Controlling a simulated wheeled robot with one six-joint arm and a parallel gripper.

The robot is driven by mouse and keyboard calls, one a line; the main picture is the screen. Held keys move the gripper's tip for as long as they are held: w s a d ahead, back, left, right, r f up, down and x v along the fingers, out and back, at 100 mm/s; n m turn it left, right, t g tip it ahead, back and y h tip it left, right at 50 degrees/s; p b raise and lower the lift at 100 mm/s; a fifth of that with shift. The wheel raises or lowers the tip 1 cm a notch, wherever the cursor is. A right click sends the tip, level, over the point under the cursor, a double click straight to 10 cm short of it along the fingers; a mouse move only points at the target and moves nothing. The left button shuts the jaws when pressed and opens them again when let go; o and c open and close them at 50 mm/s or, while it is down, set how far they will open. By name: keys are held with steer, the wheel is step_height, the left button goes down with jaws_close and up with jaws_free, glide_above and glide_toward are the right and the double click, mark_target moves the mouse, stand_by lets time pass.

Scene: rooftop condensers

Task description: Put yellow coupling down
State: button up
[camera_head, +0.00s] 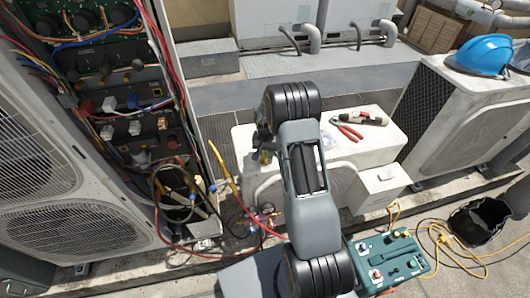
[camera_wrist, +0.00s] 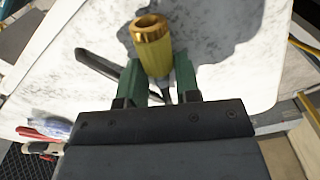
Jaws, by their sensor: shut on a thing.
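The yellow coupling (camera_wrist: 152,50), with a brassy open ring at its top end, stands between the green fingers of my gripper (camera_wrist: 157,75) in the wrist view. The gripper is shut on it. Behind it is the white, stained top of a condenser unit (camera_wrist: 255,75), with a dark shadow on it. I cannot tell whether the coupling touches that top. In the head view my arm covers the middle of the same condenser (camera_head: 375,115), and my gripper (camera_head: 264,152) shows only in part at its left end. The coupling is not clear there.
Red-handled pliers (camera_head: 350,132) and a grey-and-red tool (camera_head: 371,118) lie on the right of the condenser top. A blue helmet (camera_head: 482,54) sits on the right unit. An open electrical cabinet (camera_head: 110,75) with loose wires stands left. A green case (camera_head: 390,262) is in front.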

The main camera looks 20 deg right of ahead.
mark_target(265, 153)
steer(key=shift+f, duration=0.15)
steer(key=shift+f, duration=0.15)
steer(key=o, duration=1)
step_height(265, 153, up, 12)
steer(key=s+a+r+n+t, duration=0.25)
steer(key=s+a+r, duration=0.35)
steer(key=s+r, duration=0.35)
steer(key=shift+s+a+r+n+t+b, duration=0.2)
steer(key=shift+s+a+r+n, duration=0.5)
steer(key=shift+s, duration=1.6)
steer(key=shift+s+a+r+n+t+b, duration=0.1)
steer(key=shift+s+a+r+n+t, duration=0.25)
steer(key=shift+s+a+n, duration=1.35)
steer(key=shift+s+a+r+m+t+b, duration=0.2)
steer(key=shift+s+a+r, duration=0.3)
steer(key=shift+s, duration=2.45)
